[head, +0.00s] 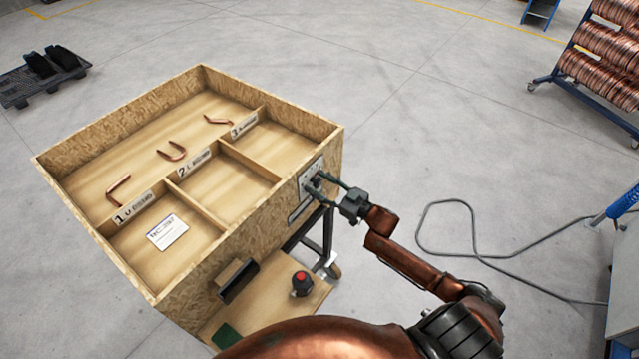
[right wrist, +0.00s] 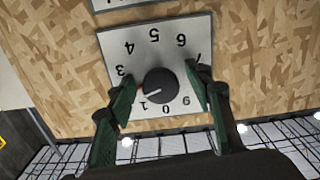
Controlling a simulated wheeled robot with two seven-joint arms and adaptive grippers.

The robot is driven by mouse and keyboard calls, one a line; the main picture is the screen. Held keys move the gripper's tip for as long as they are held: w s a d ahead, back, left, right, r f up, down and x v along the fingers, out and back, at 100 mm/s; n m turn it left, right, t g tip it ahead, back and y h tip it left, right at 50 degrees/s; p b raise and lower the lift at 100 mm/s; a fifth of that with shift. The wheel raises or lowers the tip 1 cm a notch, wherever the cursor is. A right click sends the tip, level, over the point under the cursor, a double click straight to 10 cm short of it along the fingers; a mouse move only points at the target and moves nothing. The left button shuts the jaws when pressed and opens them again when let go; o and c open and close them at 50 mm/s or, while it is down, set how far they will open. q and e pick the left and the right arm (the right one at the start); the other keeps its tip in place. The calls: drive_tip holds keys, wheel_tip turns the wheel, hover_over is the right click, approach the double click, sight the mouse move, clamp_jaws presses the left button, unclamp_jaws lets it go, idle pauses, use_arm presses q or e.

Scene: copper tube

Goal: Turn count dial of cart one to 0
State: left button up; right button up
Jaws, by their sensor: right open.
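The wooden cart (head: 192,288) has a compartmented box on top. Its count dial (right wrist: 160,86) is a round black knob on a light plate (right wrist: 225,28) with digits around it, mounted on the box's side. In the right wrist view its white pointer line points to the lower left, close to the 1. The 0 is at the bottom. The 2 seems hidden behind the left finger. My right gripper (head: 320,184) is open in front of the plate, its fingers (right wrist: 160,90) on either side of the knob. I cannot tell whether they touch it. My left gripper is not in view.
A red-topped button (head: 301,283) sits on a shelf below the dial. A grey cable (head: 470,256) lies on the floor at right. A rack of copper coils (head: 605,55) stands at upper right.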

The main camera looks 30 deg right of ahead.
drive_tip(key=c, duration=1.2)
drive_tip(key=shift+o, duration=0.2)
drive_tip(key=shift+n, duration=0.3)
drive_tip(key=n, duration=0.3)
drive_tip(key=shift+d+b, duration=0.1)
drive_tip(key=shift+b, duration=0.3)
drive_tip(key=n+b, duration=0.1)
drive_tip(key=n, duration=0.3)
drive_tip(key=n+b, duration=0.1)
drive_tip(key=n, duration=0.2)
drive_tip(key=shift+b, duration=0.3)
drive_tip(key=shift+r+n+b, duration=0.1)
drive_tip(key=shift+n+b, duration=0.6)
drive_tip(key=shift+n, duration=1.1)
